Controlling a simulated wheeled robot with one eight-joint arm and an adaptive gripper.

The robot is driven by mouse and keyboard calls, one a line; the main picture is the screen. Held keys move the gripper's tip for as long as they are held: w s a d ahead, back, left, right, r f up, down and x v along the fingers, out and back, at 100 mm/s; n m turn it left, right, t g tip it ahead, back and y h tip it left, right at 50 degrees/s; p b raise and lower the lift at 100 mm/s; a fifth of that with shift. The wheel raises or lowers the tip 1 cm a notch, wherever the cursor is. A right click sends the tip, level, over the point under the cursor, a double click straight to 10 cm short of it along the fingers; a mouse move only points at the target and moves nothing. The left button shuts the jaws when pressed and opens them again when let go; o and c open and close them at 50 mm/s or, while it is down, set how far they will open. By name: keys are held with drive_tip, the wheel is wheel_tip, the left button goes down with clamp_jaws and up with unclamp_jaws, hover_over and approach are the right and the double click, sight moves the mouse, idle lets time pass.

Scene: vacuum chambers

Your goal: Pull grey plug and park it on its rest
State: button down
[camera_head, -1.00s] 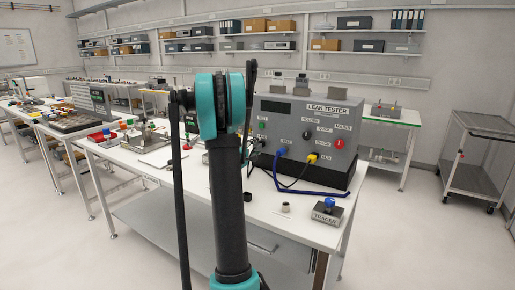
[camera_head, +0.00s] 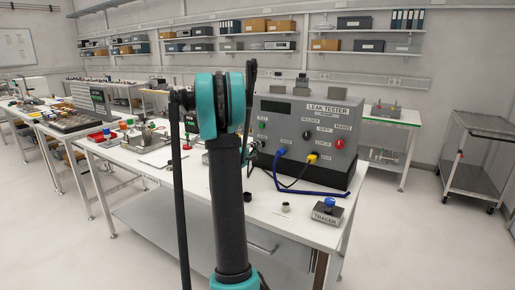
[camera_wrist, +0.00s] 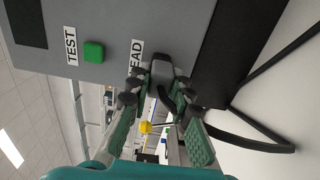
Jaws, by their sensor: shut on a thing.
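The grey plug (camera_wrist: 162,67) sits at the leak tester's front panel below a label partly covered, ending in "EAD", in the wrist view. My gripper (camera_wrist: 156,88) has its two fingers closed on either side of the plug. A black cable hangs near the fingers; its far end curves off to the right. I cannot tell whether the plug is seated in its socket. In the head view my arm hides most of the gripper and the plug. No rest marked for the plug can be made out.
The leak tester (camera_head: 302,135) stands on a white bench (camera_head: 308,228). A blue plug (camera_head: 281,153) and a yellow plug (camera_head: 312,158) are in its panel. A green button (camera_wrist: 94,52) is close to my gripper. A small grey cylinder (camera_head: 286,207) and the tracer block (camera_head: 327,215) stand in front.

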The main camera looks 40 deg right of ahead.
sight(255, 148)
drive_tip(key=shift+a, duration=0.1)
drive_tip(key=shift+v, duration=2.95)
drive_tip(key=shift+s+f+t, duration=0.1)
drive_tip(key=shift+t, duration=0.2)
